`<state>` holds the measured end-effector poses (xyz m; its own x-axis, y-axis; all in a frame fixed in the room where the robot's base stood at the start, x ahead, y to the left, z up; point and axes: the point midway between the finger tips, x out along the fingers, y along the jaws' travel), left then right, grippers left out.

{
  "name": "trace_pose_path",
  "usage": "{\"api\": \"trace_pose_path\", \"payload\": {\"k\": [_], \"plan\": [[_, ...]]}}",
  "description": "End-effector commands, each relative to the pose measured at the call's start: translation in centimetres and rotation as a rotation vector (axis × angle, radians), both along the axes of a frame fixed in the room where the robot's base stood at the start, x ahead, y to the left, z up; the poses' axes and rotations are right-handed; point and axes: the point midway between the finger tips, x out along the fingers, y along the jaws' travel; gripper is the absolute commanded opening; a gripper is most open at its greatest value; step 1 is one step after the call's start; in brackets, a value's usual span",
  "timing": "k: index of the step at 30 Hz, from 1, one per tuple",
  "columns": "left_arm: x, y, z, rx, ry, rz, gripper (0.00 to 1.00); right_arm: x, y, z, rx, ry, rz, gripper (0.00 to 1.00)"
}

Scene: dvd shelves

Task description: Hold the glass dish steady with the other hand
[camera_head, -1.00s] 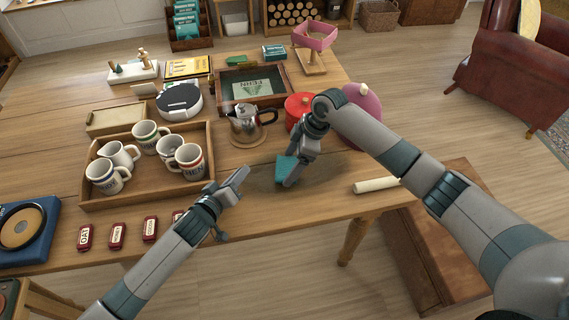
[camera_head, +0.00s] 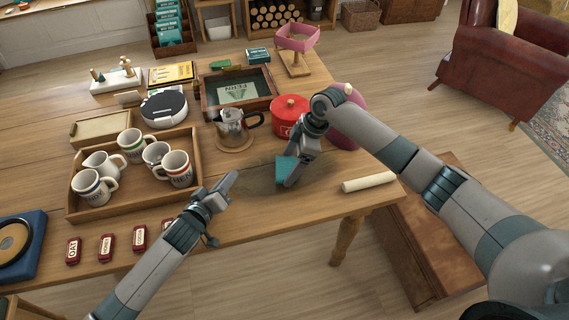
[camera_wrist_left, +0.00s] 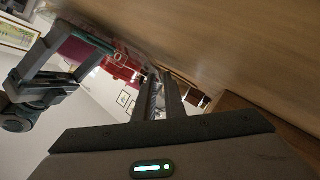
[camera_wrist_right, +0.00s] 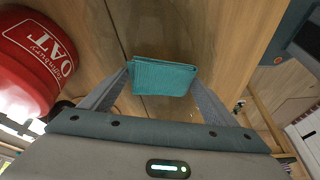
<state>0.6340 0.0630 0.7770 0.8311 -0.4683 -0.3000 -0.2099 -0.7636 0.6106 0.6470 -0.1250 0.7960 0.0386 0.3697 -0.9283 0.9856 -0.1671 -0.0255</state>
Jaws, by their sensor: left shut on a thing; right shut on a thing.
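The glass dish (camera_head: 258,181) is clear and hard to make out. It shows as a faint dark oval on the table between my two grippers in the head view. My left gripper (camera_head: 231,181) is at its left side, with the fingers close together, shut on what looks like its rim. In the left wrist view the fingers (camera_wrist_left: 160,88) are nearly parallel, and the glass between them is hardly visible. My right gripper (camera_head: 288,176) is shut on a folded teal cloth (camera_wrist_right: 163,77), held low over the dish's right side. I cannot tell whether the cloth touches the glass.
A wooden tray (camera_head: 76,209) of mugs stands left of my left gripper. A metal pot (camera_head: 231,124) and a red tin (camera_head: 287,117) stand behind the dish. A pale roll (camera_head: 368,182) lies near the table's right edge. Several small red tins line the front edge.

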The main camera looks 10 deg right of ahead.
Motion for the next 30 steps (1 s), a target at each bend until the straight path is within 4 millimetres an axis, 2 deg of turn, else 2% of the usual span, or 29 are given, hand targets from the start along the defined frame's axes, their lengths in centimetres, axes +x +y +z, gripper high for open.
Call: {"api": "trace_pose_path", "payload": {"k": [1, 6, 20, 30], "plan": [[-0.2, 0.3, -0.7, 0.010, 0.011, 0.004, 0.00, 0.1, -0.4, -0.1, 0.000, 0.001, -0.002, 0.64], [-0.2, 0.3, -0.7, 0.010, 0.011, 0.004, 0.00, 0.1, -1.2, -0.1, 0.000, 0.000, -0.001, 0.64], [-0.2, 0.3, -0.7, 0.010, 0.011, 0.004, 0.00, 0.2, -1.5, -0.2, 0.000, -0.001, -0.001, 0.64], [-0.2, 0.3, -0.7, 0.010, 0.011, 0.004, 0.00, 0.4, -3.7, -0.3, 0.000, 0.001, -0.002, 0.64]]}}
